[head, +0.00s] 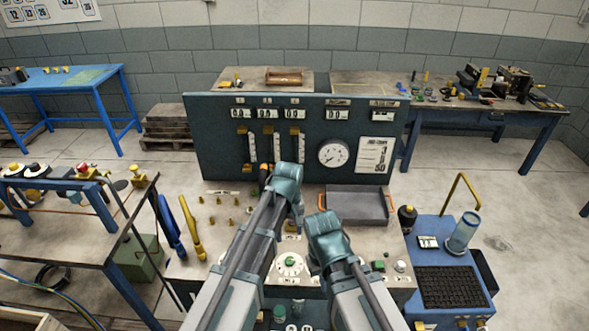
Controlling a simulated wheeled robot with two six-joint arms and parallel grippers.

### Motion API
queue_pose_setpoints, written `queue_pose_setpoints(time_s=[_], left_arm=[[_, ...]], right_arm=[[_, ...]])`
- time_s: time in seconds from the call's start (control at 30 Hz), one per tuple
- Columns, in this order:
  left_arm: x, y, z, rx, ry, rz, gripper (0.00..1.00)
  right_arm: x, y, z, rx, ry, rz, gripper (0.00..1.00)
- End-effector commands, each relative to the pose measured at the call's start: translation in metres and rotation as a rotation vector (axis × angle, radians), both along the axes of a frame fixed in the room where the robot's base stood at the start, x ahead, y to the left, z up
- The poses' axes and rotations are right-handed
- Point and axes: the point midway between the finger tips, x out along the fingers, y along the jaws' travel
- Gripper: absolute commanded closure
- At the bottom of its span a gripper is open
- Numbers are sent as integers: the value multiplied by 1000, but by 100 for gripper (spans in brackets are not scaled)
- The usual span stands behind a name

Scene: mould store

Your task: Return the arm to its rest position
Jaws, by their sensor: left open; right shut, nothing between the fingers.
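My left arm reaches up over the bench from below, and my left gripper (287,180) is over the bench in front of the panel. It is open, though its fingertips are mostly hidden behind its wrist. My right gripper (323,224) is lower and to the right, over the bench just left of the grey tray (357,204). It is shut and I see nothing held in it. A dark object with an orange top (264,172) shows just left of my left gripper; I cannot tell whether they touch.
A dark upright panel (215,140) with sliders and a gauge (333,154) stands behind the bench (212,241). A dial (290,263) lies between my arms. A blue cart (425,265) with a yellow handle is right; a cluttered table (75,218) is left. Floor shows beyond the cart.

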Motion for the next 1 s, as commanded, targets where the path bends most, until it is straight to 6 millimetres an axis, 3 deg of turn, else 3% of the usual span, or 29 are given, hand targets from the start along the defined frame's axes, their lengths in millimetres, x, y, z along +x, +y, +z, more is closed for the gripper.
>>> queue_pose_setpoints(time_s=[0.13,0.4,0.5,0.63,1.0], left_arm=[[-17,1,-3,7,2,-55,29],[-129,11,-22,67,39,-562,29],[-155,15,-26,82,54,-708,29],[-169,18,-27,93,66,-805,29],[-168,17,-26,93,67,-819,29]], right_arm=[[0,0,-4,0,0,0,100],[0,0,-23,0,0,-1,100],[0,0,-27,0,0,-1,100],[0,0,-28,0,0,-1,100],[0,0,-28,0,0,-1,100]])
